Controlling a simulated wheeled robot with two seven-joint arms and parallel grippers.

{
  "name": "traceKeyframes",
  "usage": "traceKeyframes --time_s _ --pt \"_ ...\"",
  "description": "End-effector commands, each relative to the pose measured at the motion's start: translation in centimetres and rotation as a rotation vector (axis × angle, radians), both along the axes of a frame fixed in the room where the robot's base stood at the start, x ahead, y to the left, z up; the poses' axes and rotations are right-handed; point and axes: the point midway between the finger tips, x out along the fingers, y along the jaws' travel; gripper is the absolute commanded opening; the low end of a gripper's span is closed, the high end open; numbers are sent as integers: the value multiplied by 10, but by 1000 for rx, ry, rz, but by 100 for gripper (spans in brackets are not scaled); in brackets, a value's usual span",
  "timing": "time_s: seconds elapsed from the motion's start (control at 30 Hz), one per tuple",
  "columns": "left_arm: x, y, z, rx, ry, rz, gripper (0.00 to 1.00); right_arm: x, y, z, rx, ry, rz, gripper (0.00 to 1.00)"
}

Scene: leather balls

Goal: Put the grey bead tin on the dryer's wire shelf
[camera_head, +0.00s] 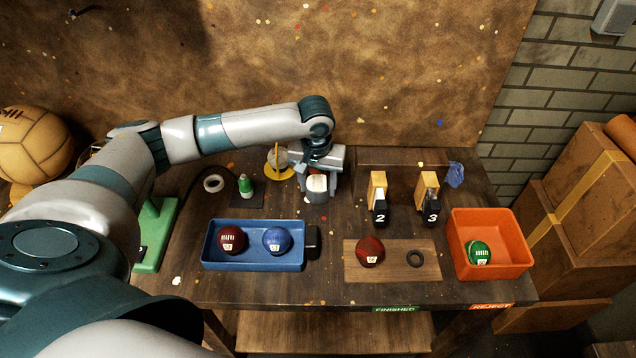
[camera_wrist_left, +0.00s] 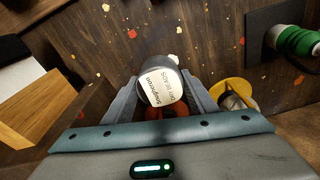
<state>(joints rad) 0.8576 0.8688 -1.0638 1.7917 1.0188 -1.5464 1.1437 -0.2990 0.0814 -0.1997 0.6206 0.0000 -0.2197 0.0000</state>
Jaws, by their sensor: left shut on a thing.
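The grey bead tin (camera_head: 316,184) is between the fingers of my left gripper (camera_head: 319,190), over the back middle of the bench. In the left wrist view the tin (camera_wrist_left: 158,84) shows a dark grey side and a white label with "DRY BEADS" on it. The fingers are shut on it, one on each side. I cannot tell whether its base touches the bench. I cannot make out the dryer or its wire shelf in either view; my left arm covers much of the left side. My right gripper is not in view.
Blocks numbered 2 (camera_head: 377,190) and 3 (camera_head: 427,190) stand right. In front are a blue tray (camera_head: 212,264), a wooden board (camera_head: 400,273) and an orange bin (camera_head: 518,271).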

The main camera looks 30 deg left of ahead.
Motion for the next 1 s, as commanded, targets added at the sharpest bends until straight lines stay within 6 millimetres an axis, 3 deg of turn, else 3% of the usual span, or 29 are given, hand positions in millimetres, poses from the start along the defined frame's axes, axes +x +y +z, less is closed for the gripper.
traceKeyframes --time_s 0.27,0.3,0.37,0.77,1.0 --pt "0 0 -2 0 0 0 23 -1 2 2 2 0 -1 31" --pt "0 0 -3 0 0 0 59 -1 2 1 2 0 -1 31" --pt "0 0 -3 0 0 0 71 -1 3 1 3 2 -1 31" --pt "0 0 -1 0 -1 0 71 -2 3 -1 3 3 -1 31" --pt "-2 0 20 -1 -3 0 71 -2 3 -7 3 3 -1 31"
